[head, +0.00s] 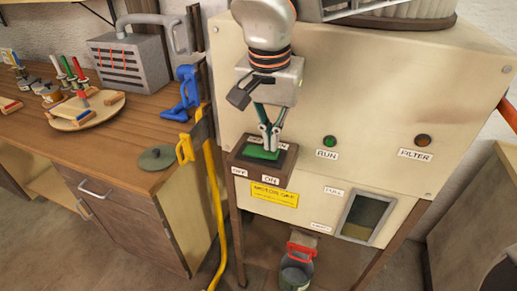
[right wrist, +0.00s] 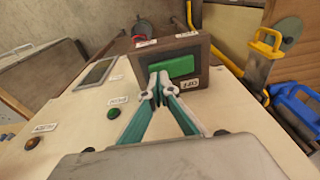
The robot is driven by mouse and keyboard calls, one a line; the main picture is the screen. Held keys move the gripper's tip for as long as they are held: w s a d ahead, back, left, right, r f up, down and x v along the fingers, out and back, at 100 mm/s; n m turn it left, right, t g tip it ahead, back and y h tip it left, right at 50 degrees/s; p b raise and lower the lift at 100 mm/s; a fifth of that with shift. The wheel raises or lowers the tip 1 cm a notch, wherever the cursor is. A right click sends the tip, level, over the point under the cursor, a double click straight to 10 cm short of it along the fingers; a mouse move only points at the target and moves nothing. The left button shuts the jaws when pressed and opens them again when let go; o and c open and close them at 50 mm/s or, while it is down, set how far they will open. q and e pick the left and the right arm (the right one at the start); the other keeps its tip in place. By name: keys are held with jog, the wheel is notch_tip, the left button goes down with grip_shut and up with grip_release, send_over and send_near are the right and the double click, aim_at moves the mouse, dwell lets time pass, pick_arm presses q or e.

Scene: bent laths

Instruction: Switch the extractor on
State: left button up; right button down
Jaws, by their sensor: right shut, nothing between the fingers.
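The extractor is a cream cabinet (head: 380,95) with a dark switch box (head: 237,157) on its front left. A green rocker (head: 262,154) sits in the box, above labels reading OFF and ON; it also shows in the right wrist view (right wrist: 176,66). My right gripper (head: 272,148) is shut and empty, its fingertips (right wrist: 159,80) at the rocker's edge. I cannot tell if they touch it. The RUN lamp (head: 329,141) is green and the FILTER lamp (head: 423,140) is brown; I cannot tell if either is lit. My left gripper is not in view.
A yellow pipe (head: 213,205) and a yellow handle (head: 185,149) stand left of the switch box. A wooden bench (head: 130,120) holds a grey ridged unit (head: 128,62) and a round board. A bucket (head: 296,275) with a red handle hangs below the cabinet.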

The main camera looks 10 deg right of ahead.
jog(key=shift+f+b, duration=0.3)
jog(key=shift+f, duration=0.35)
dwell(0.4)
notch_tip(320, 180, up, 5)
jog(key=p, duration=0.5)
jog(key=shift+r+p, duration=0.3)
jog(key=shift+r, duration=0.75)
jog(key=shift+s+f, duration=0.1)
